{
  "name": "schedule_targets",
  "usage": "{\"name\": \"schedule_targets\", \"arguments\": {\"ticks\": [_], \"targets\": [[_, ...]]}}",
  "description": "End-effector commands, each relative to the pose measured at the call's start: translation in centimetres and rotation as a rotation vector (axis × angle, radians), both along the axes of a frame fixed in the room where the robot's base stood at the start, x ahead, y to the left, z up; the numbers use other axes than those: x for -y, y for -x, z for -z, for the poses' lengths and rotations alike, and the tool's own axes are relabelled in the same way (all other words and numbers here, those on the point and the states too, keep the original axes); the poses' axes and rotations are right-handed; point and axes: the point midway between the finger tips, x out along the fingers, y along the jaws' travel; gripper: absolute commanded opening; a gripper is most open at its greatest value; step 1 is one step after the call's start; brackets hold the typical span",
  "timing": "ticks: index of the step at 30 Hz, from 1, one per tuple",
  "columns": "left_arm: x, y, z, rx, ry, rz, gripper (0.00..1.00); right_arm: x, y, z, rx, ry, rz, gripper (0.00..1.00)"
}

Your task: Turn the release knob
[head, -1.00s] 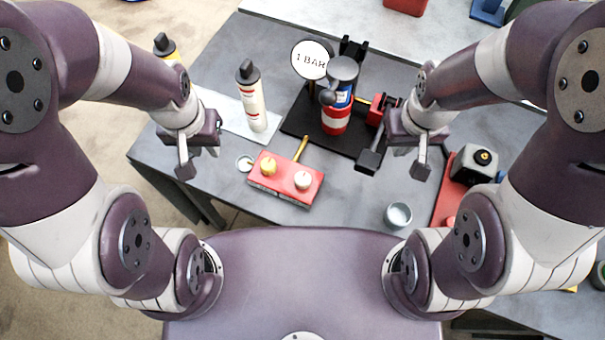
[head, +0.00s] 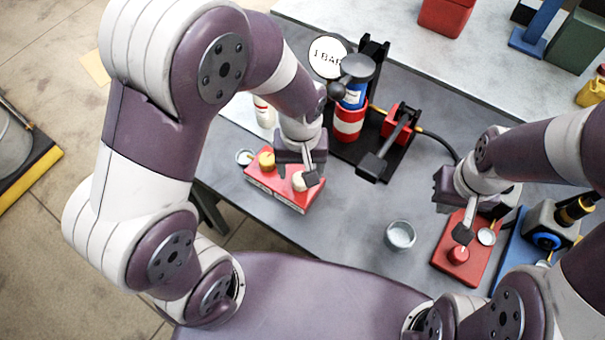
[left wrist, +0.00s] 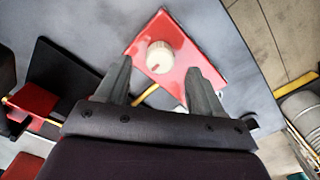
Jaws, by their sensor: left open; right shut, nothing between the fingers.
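A red control box (head: 283,196) lies on the grey bench and carries a yellow knob (head: 266,161) and a white knob (head: 299,181). In the left wrist view the white knob (left wrist: 158,57) has a small red mark on its face and stands on the red plate (left wrist: 175,35). I cannot tell for certain which knob is the release knob. My left gripper (head: 312,174) is open above the white knob. Its fingers (left wrist: 159,68) flank the knob in the wrist picture, apart from it. My right gripper (head: 463,232) is shut and empty above a red tray.
The red tray (head: 447,268) holds a red button (head: 458,254). A glass cup (head: 400,236) stands on the bench. Behind the box is a black stand with a red-and-blue canister (head: 350,120), a black lever (head: 374,163) and a round "1 BAR" sign (head: 328,57).

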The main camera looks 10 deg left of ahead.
Motion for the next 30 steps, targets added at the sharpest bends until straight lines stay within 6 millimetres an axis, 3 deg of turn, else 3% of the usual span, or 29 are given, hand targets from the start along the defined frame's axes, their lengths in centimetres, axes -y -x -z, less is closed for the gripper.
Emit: {"name": "schedule_targets", "arguments": {"ticks": [6,15,21,30], "targets": [[0.0,0.0,3.1,0.000,0.000,0.001,0.67,0.0,0.0,0.1,0.000,0.000,0.000,0.00],[0.0,0.0,3.5,0.002,0.000,0.001,0.67,0.0,0.0,0.1,0.000,0.000,0.000,0.00],[0.0,0.0,3.5,0.002,0.000,0.001,0.11,0.0,0.0,0.1,0.000,0.000,0.000,0.00],[0.0,-0.1,3.4,0.003,0.001,0.024,0.11,0.0,0.0,-0.1,0.000,0.000,0.000,0.00]]}}
